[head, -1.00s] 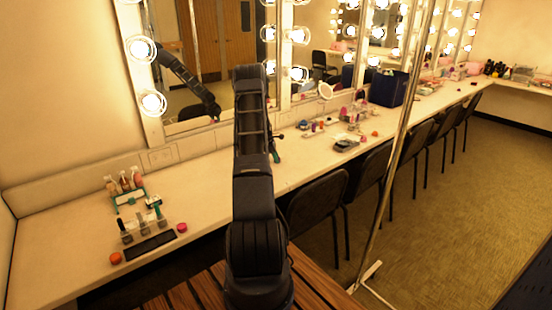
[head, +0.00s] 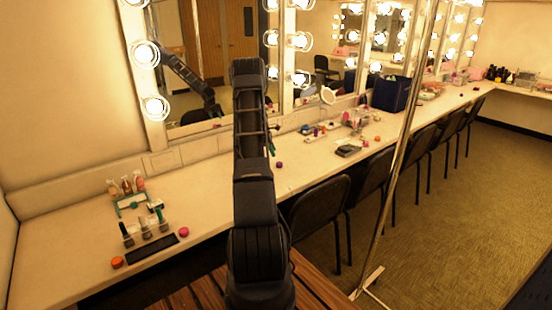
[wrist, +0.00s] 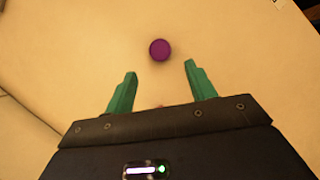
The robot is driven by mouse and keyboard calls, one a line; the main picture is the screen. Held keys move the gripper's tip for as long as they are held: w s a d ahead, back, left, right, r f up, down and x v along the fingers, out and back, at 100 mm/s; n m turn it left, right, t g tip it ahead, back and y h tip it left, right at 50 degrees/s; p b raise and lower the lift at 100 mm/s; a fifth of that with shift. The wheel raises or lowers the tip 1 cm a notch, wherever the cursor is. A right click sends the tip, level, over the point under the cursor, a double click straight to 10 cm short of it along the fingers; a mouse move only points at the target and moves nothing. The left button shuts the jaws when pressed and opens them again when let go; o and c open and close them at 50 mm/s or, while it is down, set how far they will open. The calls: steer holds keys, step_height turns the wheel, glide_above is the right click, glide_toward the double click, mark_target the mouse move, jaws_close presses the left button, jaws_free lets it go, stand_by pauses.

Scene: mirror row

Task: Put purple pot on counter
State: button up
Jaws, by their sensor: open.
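The purple pot (wrist: 160,49) is small and round and rests on the pale counter (wrist: 235,40). In the head view the pot (head: 279,164) shows just right of my arm, near the counter's front edge. My gripper (wrist: 160,69) is open, with its two green fingers apart and nothing between them. The pot lies beyond the fingertips in the wrist view, not touching them. In the head view most of my gripper is hidden behind my arm; one green finger (head: 272,148) shows above the pot.
On the counter at left are a bottle rack (head: 131,201), nail polish bottles (head: 146,228), a magenta pot (head: 183,231) and an orange pot (head: 117,262). Cosmetics and a dark blue box (head: 388,94) stand farther right. Chairs (head: 318,210) and a metal pole (head: 395,180) are in front.

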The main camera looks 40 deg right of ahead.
steer(key=s+a+r+m+t, duration=0.1)
steer(key=a+r+m+t, duration=0.1)
steer(key=a+r, duration=1.6)
steer(key=s+a+r+m+t+y, duration=0.1)
steer(key=s+a+r, duration=0.3)
steer(key=a+r, duration=0.25)
steer(key=s+a+r+m+t, duration=0.1)
steer(key=s+a+r+m, duration=0.1)
steer(key=s+a+r, duration=0.35)
steer(key=s+a+r+m+t+y, duration=0.1)
steer(key=s+a+r+m, duration=0.1)
steer(key=s+a, duration=0.8)
steer(key=s+a+r+m+t, duration=0.1)
steer(key=s+a+r, duration=0.3)
steer(key=s+a, duration=0.6)
steer(key=shift+s+a+m+t+y, duration=0.2)
steer(key=shift+s+m+t+y, duration=0.2)
steer(key=shift+s, duration=0.8)
steer(key=shift+o, duration=0.6)
steer(key=s+a+f+m, duration=0.1)
steer(key=s+a+f, duration=0.1)
steer(key=s, duration=0.5)
steer(key=shift+s+a+f+t+y, duration=0.3)
steer(key=shift+s+a+y, duration=0.1)
steer(key=shift+a, duration=0.4)
steer(key=shift+w, duration=0.1)
